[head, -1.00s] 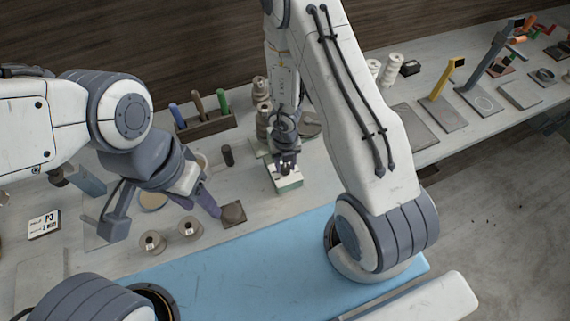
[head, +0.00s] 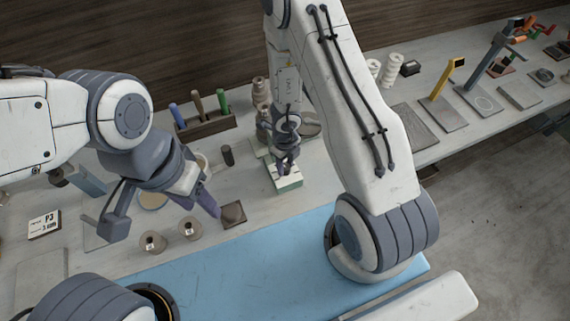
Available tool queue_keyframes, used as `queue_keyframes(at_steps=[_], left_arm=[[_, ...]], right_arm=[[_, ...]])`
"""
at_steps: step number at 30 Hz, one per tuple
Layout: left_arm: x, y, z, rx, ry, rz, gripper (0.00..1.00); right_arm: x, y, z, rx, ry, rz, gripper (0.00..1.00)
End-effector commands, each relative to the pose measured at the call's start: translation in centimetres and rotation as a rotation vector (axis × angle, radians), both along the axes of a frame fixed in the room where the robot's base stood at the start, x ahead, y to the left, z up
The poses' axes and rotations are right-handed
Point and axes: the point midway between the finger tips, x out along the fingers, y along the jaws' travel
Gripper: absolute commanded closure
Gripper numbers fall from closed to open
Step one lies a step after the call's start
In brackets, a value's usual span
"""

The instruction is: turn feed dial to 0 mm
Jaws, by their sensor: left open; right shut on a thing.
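A small box with a pale top and green front (head: 287,182) stands on the bench near the middle. My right gripper (head: 285,170) points down onto its top and is shut on what I take to be the feed dial, which the fingers hide. I cannot read the dial's setting. My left gripper (head: 163,213) is open and empty over the bench at left, its fingers spread wide, well apart from the box. A white display card (head: 43,224) at far left reads "P3" with a smaller line that looks like 3 mm.
A tool rack (head: 205,125) with coloured handles stands behind. A dark cylinder (head: 228,155) is left of the box. Two spools (head: 152,242) and a dark square block (head: 232,214) lie near my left gripper. A blue mat (head: 240,262) covers the front edge and is largely clear.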

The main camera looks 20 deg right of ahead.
Motion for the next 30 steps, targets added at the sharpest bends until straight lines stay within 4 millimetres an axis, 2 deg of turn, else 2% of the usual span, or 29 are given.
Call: queue_keyframes(at_steps=[12,28,29,30], left_arm=[[0.0,0.0,0.02,0.0,0.0,0.0,0.5],[0.0,0.0,0.02,0.0,0.0,0.0,0.5],[0.0,0.0,0.02,0.0,0.0,0.0,0.5],[0.0,0.0,0.02,0.0,0.0,0.0,0.5]], right_arm=[[0.02,-0.01,0.01,0.0,0.0,0.189,1.0],[0.02,-0.02,0.01,0.0,0.0,0.214,1.0],[0.02,-0.02,0.01,0.0,0.0,0.214,0.55],[0.02,-0.02,0.01,0.0,0.0,0.214,0.39]])
